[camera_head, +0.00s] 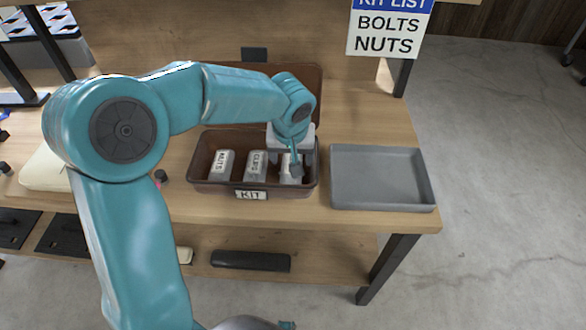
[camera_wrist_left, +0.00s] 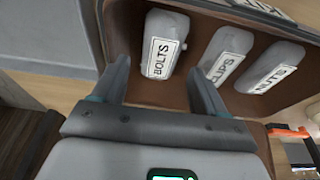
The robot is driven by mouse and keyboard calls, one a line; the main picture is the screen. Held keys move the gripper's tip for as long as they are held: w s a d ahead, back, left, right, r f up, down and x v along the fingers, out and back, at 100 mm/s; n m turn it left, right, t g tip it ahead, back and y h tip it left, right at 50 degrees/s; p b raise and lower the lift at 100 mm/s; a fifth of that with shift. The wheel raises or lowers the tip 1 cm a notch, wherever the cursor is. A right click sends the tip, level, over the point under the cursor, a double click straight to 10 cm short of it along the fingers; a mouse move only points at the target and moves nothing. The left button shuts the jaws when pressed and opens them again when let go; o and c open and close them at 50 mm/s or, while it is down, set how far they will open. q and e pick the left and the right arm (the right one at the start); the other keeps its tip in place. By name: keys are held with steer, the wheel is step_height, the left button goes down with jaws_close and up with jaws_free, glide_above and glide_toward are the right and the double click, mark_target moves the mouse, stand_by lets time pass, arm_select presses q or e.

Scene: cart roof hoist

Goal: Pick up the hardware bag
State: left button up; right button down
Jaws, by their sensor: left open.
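Three pale bags lie in the brown kit bin (camera_head: 214,187). In the left wrist view they are labelled BOLTS (camera_wrist_left: 165,42), CLIPS (camera_wrist_left: 228,55) and NUTS (camera_wrist_left: 271,67). In the head view, NUTS (camera_head: 222,163) is at the left, CLIPS (camera_head: 256,166) in the middle, and BOLTS at the right, partly hidden by my gripper. My left gripper (camera_head: 294,171) points down over the right end of the bin. In the wrist view its two fingers (camera_wrist_left: 158,85) are apart, with the BOLTS bag beyond the gap. It holds nothing. My right gripper is out of view.
An empty grey tray (camera_head: 381,177) sits on the wooden bench right of the bin. A sign (camera_head: 389,34) above reads KIT LIST, BOLTS, NUTS. The bench's right edge is just past the tray. A dark bar (camera_head: 250,261) lies on the lower shelf.

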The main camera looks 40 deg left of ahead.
arm_select(q)
steer(key=shift+a+f, duration=0.1)
steer(key=shift+f, duration=0.15)
steer(key=x, duration=0.5)
steer(key=c, duration=0.9)
steer(key=shift+r, duration=0.1)
